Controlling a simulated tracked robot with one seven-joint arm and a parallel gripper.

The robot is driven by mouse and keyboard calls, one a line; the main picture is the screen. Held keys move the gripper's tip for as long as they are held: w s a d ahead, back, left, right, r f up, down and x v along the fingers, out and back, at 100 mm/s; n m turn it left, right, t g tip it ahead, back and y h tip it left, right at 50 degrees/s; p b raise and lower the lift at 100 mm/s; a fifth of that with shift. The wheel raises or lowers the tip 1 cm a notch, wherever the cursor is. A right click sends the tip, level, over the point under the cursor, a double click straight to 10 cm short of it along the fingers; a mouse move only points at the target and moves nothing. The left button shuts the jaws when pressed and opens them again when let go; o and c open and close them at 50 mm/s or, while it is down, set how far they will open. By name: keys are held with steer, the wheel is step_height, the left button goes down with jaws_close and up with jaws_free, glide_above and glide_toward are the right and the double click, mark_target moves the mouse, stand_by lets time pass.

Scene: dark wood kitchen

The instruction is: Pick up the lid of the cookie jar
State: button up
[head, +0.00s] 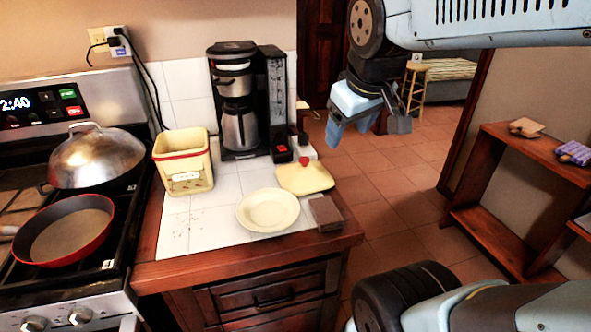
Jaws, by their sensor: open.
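The cookie jar (184,165) is a square cream container with a red band near its rim. It stands without a lid on the white tiled counter, left of the coffee maker. The lid (305,180) is a flat cream square with a red knob (304,160). It lies on the counter near the right edge, knob up. My gripper (368,134) is open and empty. In the picture it appears up and to the right of the lid, apart from it, with its fingers pointing down.
A cream plate (268,211) and a small brown box (326,213) sit in front of the lid. A coffee maker (236,100) stands behind it. A stove with a red pan (64,229) and a domed metal lid (97,157) is at left. A wooden shelf (510,190) stands right.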

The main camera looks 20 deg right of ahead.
steer(key=w+a+f+n+g+h, duration=0.1)
steer(key=w+f+n+h, duration=0.15)
steer(key=w+n, duration=0.9)
steer(key=n+g, duration=0.1)
steer(key=n, duration=1.2)
glide_toward(304, 158)
steer(key=x, duration=0.8)
steer(key=shift+f, duration=0.4)
steer(key=shift+c, duration=0.2)
jaws_close()
